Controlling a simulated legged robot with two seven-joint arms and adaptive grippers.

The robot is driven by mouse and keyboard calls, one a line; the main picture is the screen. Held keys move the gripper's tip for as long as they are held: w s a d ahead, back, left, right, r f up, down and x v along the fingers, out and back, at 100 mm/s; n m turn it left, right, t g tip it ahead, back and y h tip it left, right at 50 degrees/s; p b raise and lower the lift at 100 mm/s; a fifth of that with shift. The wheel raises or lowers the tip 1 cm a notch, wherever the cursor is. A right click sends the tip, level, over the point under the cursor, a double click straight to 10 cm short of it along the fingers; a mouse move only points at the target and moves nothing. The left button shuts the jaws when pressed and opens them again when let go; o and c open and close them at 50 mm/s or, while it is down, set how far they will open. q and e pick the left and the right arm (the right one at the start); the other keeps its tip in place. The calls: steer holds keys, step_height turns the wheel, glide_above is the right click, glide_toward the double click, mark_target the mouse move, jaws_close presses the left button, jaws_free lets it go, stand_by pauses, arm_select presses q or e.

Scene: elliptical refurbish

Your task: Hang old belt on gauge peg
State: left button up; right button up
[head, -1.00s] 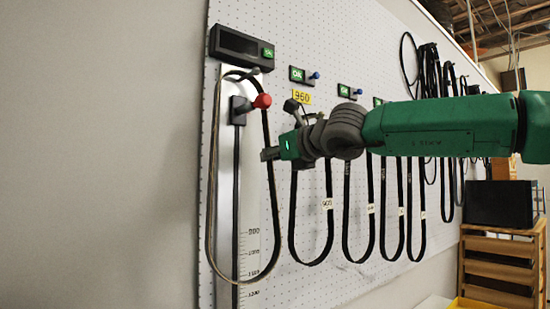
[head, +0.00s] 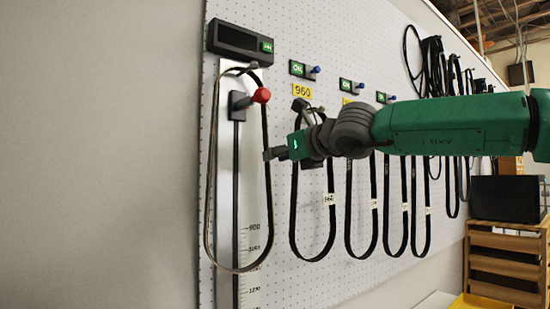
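The old belt (head: 211,190) is a long, worn brown-black loop. It hangs down the gauge from near the gauge peg (head: 248,67), under the dark display box (head: 240,41). The belt's top lies at the peg; whether it is fully seated I cannot tell. A red-knobbed slider (head: 261,95) sits inside the loop, above the printed scale (head: 252,262). My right gripper (head: 270,154) comes in from the right, with its fingertips at the belt's right strand. Whether the fingers are closed on it is too small to tell. My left gripper is out of view.
Several black belts (head: 331,215) hang in a row on the white pegboard (head: 340,270), with green-lit tags and blue knobs above. More belts (head: 432,65) hang farther right. A wooden rack (head: 505,255) with a black box (head: 505,198) and yellow tray (head: 480,302) stands at the right.

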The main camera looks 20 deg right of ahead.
steer(key=v, duration=1.2)
steer(key=w+a+f+n+g+h+b, duration=0.1)
steer(key=w+a+f+n+g+h, duration=0.3)
steer(key=f, duration=1.5)
steer(key=s+d+f+n+g+b, duration=0.15)
steer(key=f+n, duration=0.35)
steer(key=f, duration=1.3)
steer(key=s+f+n+g+h+b, duration=0.15)
steer(key=s+f+n, duration=0.3)
steer(key=f, duration=0.75)
steer(key=s+f+n+g+b, duration=0.15)
steer(key=s+f+n, duration=0.3)
steer(key=f, duration=0.75)
steer(key=s+d+f+n+g, duration=0.2)
steer(key=s+f+n, duration=0.2)
steer(key=s, duration=0.6)
steer(key=s+d+f+n+g+b, duration=0.1)
steer(key=s+d+f+n+g, duration=0.1)
steer(key=s+f+n, duration=0.3)
steer(key=s+d+f+n+g+b, duration=0.1)
steer(key=s+f+n, duration=0.3)
steer(key=s+f, duration=0.7)
steer(key=s+d+g, duration=0.1)
steer(key=s, duration=0.3)
steer(key=shift+n, duration=0.3)
